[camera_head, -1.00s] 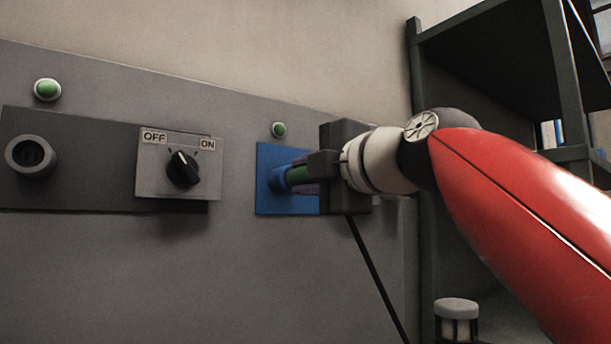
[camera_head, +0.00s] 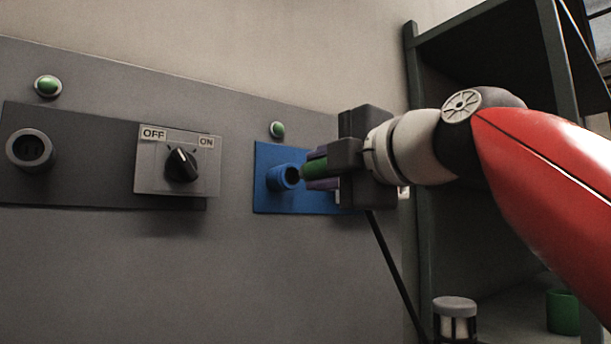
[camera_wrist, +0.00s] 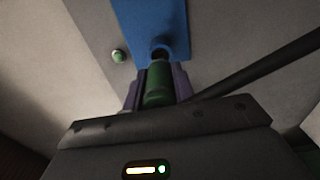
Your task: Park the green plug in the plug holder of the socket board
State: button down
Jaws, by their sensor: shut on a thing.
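The green plug (camera_head: 314,168) is held in my gripper (camera_head: 325,168), its tip pointing left at the blue round socket (camera_head: 284,178) on the blue plate (camera_head: 268,153). A small gap shows between plug and socket in the head view. In the wrist view, the green plug (camera_wrist: 157,88) lies between the purple-grey fingers, with the round opening (camera_wrist: 160,53) just ahead of its tip. A grey round receptacle (camera_head: 30,149) with a dark inside sits on the dark panel (camera_head: 85,183) at the far left. Which part is the plug holder is not labelled.
A rotary OFF/ON switch (camera_head: 181,165) sits between the two receptacles. Green lamps (camera_head: 48,86) and (camera_head: 277,130) stand out from the grey board (camera_head: 200,270). A black cable (camera_head: 390,262) hangs below my gripper. A dark shelf (camera_head: 419,230) stands right.

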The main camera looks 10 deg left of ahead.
jog(key=shift+v, duration=1.05)
jog(key=shift+b, duration=0.3)
jog(key=shift+v, duration=0.95)
